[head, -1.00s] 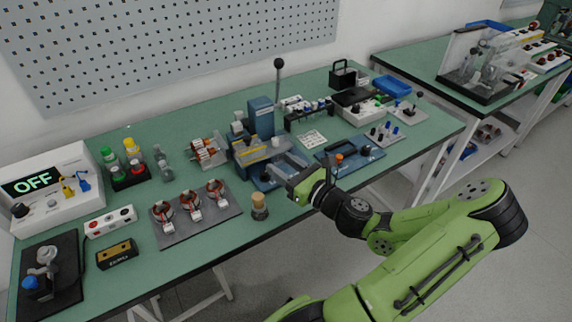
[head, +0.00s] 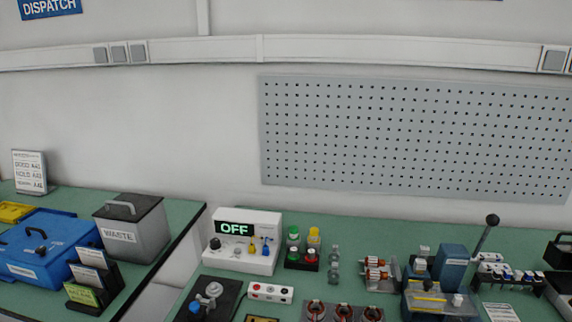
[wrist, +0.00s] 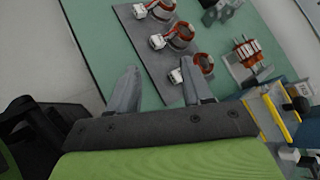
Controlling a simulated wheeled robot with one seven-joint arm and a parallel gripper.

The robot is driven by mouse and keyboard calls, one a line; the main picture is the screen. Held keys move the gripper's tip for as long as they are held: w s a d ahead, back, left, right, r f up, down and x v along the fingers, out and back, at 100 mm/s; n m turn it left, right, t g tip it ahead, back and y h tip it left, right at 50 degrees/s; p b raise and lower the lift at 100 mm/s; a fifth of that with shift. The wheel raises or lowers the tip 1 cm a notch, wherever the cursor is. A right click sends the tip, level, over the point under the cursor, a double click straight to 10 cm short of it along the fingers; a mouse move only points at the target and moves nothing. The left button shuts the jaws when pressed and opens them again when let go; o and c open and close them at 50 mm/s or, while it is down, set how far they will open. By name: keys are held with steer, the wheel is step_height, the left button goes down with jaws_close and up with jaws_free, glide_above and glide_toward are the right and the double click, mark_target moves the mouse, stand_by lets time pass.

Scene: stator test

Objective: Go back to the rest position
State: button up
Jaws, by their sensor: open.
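My gripper (wrist: 160,88) shows in the wrist view with its two grey fingers apart and nothing between them. It is over the front edge of the green bench (wrist: 92,42). A grey plate (wrist: 148,52) with three copper-wound stators lies just beyond the fingertips. The nearest stator (wrist: 203,64) is close to the right finger, but I cannot tell the gap. In the head view the stators (head: 343,312) show at the bottom edge, partly cut off. My arm and gripper are outside the head view.
The blue press (head: 452,268) stands right of the stators, its yellow part (wrist: 283,118) near my gripper's right side. A tester reading OFF (head: 243,243) and bottles (head: 313,238) stand behind. A waste bin (head: 132,230) and blue box (head: 45,250) occupy the left bench.

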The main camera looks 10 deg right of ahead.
steer(key=s+a+r+n+g+h+p, duration=0.3)
steer(key=s+a+r+n+g, duration=0.3)
steer(key=n, duration=0.6)
steer(key=s+a+r+n+h+p, duration=0.1)
steer(key=s+a+r+n, duration=0.1)
steer(key=s+r+n, duration=0.2)
steer(key=s+a+r+n+t+h+p, duration=0.1)
steer(key=s+r+n, duration=0.4)
steer(key=r, duration=0.6)
steer(key=shift+a+n+h+p, duration=0.5)
steer(key=shift+a+n+p, duration=0.3)
steer(key=shift+n, duration=0.2)
steer(key=shift+r, duration=0.1)
